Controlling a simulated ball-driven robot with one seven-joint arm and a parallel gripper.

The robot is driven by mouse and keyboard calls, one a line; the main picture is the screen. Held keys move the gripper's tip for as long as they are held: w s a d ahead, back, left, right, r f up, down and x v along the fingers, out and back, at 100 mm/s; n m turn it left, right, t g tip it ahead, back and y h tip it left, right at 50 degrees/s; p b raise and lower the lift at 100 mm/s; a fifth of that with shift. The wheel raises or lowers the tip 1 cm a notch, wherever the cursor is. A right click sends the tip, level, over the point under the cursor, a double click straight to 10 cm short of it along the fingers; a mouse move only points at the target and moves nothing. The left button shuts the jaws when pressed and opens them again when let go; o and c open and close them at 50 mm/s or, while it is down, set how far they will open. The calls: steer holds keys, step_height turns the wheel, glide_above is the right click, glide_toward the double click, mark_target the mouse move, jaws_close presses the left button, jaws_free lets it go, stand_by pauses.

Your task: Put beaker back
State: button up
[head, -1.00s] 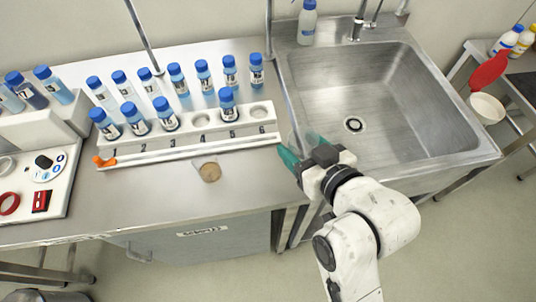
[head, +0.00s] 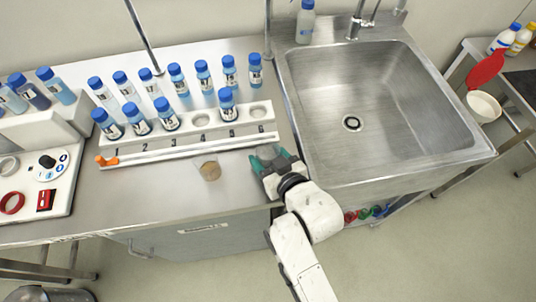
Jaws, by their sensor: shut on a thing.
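My gripper (head: 268,156), with teal fingertips, is over the steel bench near its right end, just in front of the white rack and left of the sink. It is shut on a clear glass beaker, which is hard to make out between the fingers and mostly hidden by them.
A numbered white rack (head: 185,150) holds several blue-capped bottles, with more bottles behind it. The sink (head: 400,115) is at right. A device panel (head: 40,185) with a knob is at left. Bare bench (head: 135,195) lies in front of the rack.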

steer(key=shift+f, duration=0.2)
steer(key=o, duration=1.1)
steer(key=shift+r, duration=0.1)
steer(key=shift+r, duration=0.25)
steer(key=shift+s+d, duration=0.2)
steer(key=shift+s, duration=0.1)
steer(key=b+v, duration=0.1)
steer(key=v, duration=1)
steer(key=shift+d, duration=0.15)
